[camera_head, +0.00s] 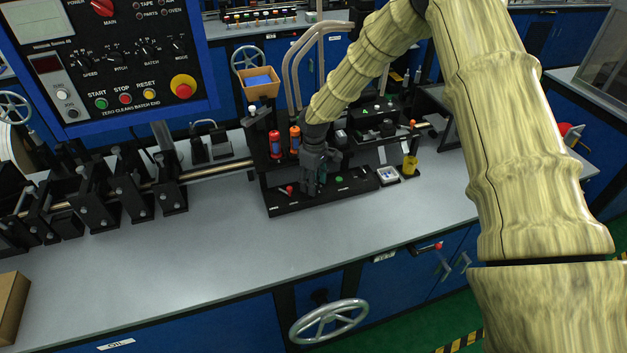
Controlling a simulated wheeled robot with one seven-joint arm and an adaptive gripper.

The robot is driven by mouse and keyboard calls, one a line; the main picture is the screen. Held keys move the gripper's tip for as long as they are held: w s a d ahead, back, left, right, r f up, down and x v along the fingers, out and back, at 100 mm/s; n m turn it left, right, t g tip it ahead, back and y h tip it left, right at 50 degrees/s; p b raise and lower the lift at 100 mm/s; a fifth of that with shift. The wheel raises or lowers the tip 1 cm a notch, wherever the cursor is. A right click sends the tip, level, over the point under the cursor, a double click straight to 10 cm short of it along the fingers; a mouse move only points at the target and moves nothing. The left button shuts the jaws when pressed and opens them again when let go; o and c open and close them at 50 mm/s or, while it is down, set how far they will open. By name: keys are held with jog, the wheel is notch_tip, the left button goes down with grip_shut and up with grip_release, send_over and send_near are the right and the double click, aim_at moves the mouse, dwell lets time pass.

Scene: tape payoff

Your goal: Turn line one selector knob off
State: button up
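My dark gripper (311,188) points down over a black tray-like base (322,201) on the grey bench. It is small and dark against dark parts, so I cannot tell whether its fingers are open or touch anything. A small red-topped part (289,189) is left of the fingers and a green button (339,180) is right of them. No knob is readable as the line one selector; part of the base is hidden behind my gripper. The blue control panel (120,104) at upper left has black knobs (146,48) for speed, pitch, batch and mode.
Black roller brackets on a rod (215,171) stand left of the base. Red (275,144) and orange (295,139) cylinders stand close behind the gripper. A yellow cup (409,166) is at right.

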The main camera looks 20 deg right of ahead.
jog(key=c, duration=1)
jog(key=shift+c, duration=0.2)
